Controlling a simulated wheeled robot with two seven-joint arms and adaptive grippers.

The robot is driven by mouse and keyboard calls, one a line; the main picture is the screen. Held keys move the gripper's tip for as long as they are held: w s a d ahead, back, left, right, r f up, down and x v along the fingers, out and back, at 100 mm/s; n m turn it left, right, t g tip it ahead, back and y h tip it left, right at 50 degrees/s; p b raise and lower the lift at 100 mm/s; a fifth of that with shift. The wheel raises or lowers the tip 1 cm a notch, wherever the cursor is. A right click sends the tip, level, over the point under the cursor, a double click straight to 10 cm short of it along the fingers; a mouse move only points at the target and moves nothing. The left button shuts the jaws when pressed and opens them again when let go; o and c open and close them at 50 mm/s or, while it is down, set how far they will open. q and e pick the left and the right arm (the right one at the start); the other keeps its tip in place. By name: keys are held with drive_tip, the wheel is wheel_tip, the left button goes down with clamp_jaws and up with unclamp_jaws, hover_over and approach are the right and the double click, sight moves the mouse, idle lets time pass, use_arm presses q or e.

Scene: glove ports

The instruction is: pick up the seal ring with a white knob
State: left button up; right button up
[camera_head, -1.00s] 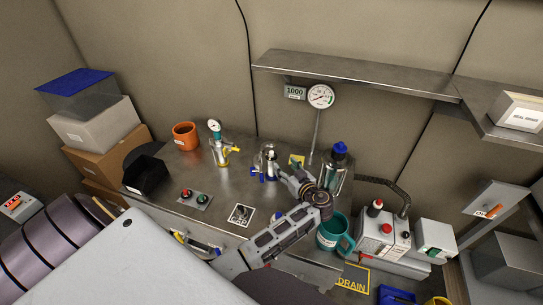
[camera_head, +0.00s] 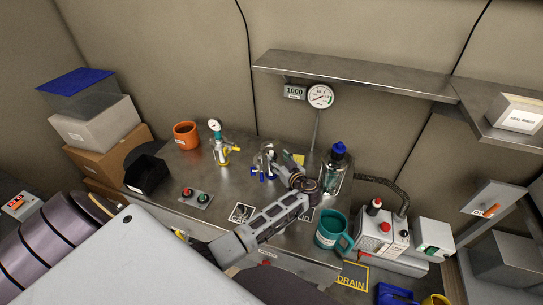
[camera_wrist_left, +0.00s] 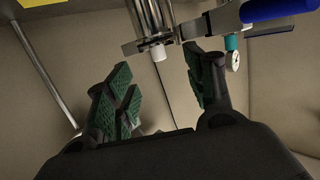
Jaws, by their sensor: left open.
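The seal ring's white knob (camera_wrist_left: 159,53) shows in the left wrist view, at the end of a shiny metal cylinder (camera_wrist_left: 153,20); that view looks upside down. The ring itself is hard to make out there. A clamp with a blue handle (camera_wrist_left: 275,9) sits beside it. In the head view this metal fitting with blue handles (camera_head: 259,172) stands on the steel bench, partly hidden by my left gripper (camera_head: 279,168). In the left wrist view my left gripper (camera_wrist_left: 165,88) is open and empty, its green-padded fingers apart on either side below the knob. My right gripper is not in view.
A similar fitting with yellow handles and a gauge (camera_head: 221,150) stands to the left. A blue-capped bottle (camera_head: 336,170) and a teal mug (camera_head: 331,232) stand close right of my arm. An orange cup (camera_head: 185,134) and black bin (camera_head: 146,173) are further left.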

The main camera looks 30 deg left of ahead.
sight(272, 153)
use_arm(q)
drive_tip(key=shift+p+x, duration=0.9)
drive_tip(key=shift+x, duration=1.65)
drive_tip(key=shift+s, duration=0.15)
drive_tip(key=c, duration=0.9)
